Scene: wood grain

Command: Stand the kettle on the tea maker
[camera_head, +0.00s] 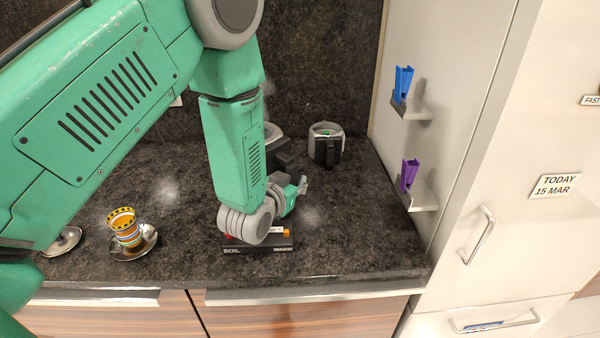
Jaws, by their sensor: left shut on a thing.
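The tea maker (262,248) is a black base near the counter's front edge, marked BOIL and WARM, with an orange part on its right. My left forearm hides much of its top. A grey-rimmed vessel with a black handle (284,160), seemingly the kettle, stands behind my forearm, which hides most of it. My left gripper (291,182) is at its handle, behind the tea maker, and looks shut on it; the contact is partly hidden. A second grey and black vessel (326,145) stands apart to the right at the back. My right gripper is not in view.
A patterned cup (124,228) stands on a saucer (148,243) at the left, near a metal lid-like object (64,241). Blue (402,82) and purple (409,174) items sit on small wall shelves at the right. The counter right of the tea maker is clear.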

